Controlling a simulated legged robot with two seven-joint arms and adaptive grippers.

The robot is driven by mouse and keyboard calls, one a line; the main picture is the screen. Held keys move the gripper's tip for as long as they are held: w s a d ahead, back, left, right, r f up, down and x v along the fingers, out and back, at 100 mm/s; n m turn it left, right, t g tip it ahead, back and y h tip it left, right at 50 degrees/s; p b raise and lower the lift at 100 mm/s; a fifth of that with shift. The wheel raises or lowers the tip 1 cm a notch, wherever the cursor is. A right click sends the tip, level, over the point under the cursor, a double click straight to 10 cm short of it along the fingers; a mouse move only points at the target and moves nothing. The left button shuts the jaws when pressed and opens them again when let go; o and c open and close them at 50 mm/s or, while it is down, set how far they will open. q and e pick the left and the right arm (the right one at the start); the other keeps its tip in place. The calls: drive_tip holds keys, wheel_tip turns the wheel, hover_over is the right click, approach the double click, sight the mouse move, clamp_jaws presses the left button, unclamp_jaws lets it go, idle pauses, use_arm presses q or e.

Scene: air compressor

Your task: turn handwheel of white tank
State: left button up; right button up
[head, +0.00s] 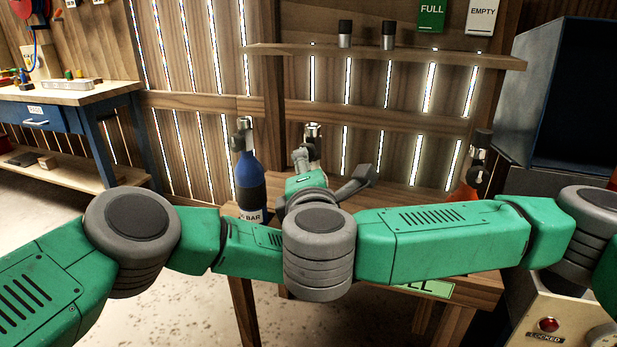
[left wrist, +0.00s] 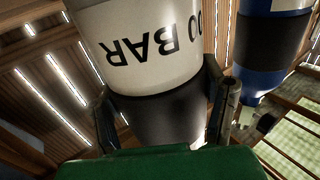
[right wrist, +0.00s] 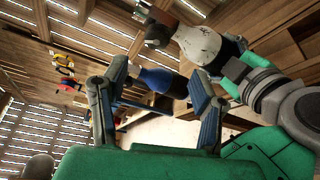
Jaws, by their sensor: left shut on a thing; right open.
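The white tank (left wrist: 140,40) has "BAR" lettering, upside down in the left wrist view, and a black lower band. My left gripper (left wrist: 165,115) is shut around that band, one finger on each side. The right wrist view shows the white tank (right wrist: 200,45) with its metal valve and dark handwheel (right wrist: 157,32) at the upper left end. My right gripper (right wrist: 155,105) is open and empty, apart from the white tank. In the head view, only the white tank's top (head: 313,135) shows clearly; my crossing arms hide its body.
A blue tank (head: 250,180) stands left of the white tank on a wooden table (head: 480,285). An orange tank (head: 466,190) is at the right. A shelf (head: 390,55) with two small cylinders is on the slatted wall. A dark cabinet (head: 565,95) stands far right.

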drive_tip(key=shift+s, duration=0.45)
